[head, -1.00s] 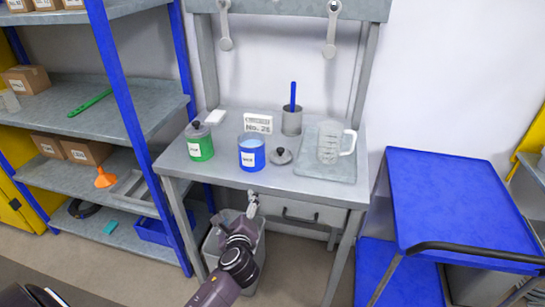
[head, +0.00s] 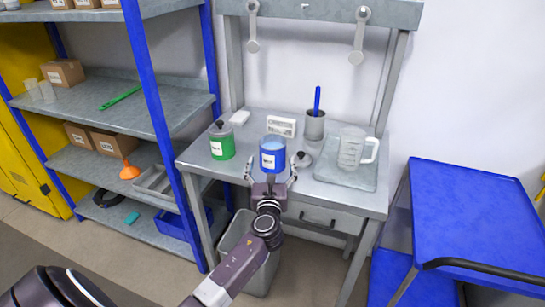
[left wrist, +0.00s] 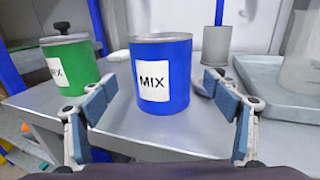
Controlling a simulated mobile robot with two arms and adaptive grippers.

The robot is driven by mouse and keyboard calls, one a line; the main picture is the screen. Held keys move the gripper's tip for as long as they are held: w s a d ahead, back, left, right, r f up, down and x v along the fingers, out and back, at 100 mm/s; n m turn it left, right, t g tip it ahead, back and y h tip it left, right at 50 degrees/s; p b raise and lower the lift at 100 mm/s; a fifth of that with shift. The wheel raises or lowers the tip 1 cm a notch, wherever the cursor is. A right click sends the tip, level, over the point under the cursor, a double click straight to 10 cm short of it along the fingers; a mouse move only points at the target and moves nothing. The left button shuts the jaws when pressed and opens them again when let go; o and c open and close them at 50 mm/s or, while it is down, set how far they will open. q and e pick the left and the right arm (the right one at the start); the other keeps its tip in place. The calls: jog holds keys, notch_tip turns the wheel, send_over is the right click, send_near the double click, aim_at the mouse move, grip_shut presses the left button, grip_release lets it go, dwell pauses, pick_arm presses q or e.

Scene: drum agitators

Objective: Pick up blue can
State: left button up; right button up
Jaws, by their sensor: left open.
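The blue can (head: 274,157) stands upright on the grey table near its front edge, with a white label. In the left wrist view the blue can (left wrist: 161,78) is centred ahead, its label reading MIX. My left gripper (head: 271,172) is open and empty just in front of the can at the table's front edge. In the left wrist view my left gripper's fingers (left wrist: 160,112) are spread on either side of the can's picture, and the can looks a little beyond the fingertips. My right gripper is not seen.
A green can (head: 222,141) with a lid stands left of the blue can. A loose grey lid (head: 301,160) lies to its right. A tray (head: 346,180) with a clear jug (head: 353,149) is further right. A grey cup (head: 314,126) and a sign (head: 282,127) stand behind.

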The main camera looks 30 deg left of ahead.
aim_at(273, 147)
pick_arm(q)
jog(key=x, duration=0.5)
jog(key=shift+w+d+f, duration=0.1)
jog(key=shift+d+f, duration=0.05)
jog(key=shift+f, duration=0.1)
jog(key=c, duration=1.5)
jog(key=shift+r, duration=0.15)
jog(key=shift+c, duration=0.9)
jog(key=shift+r, duration=0.15)
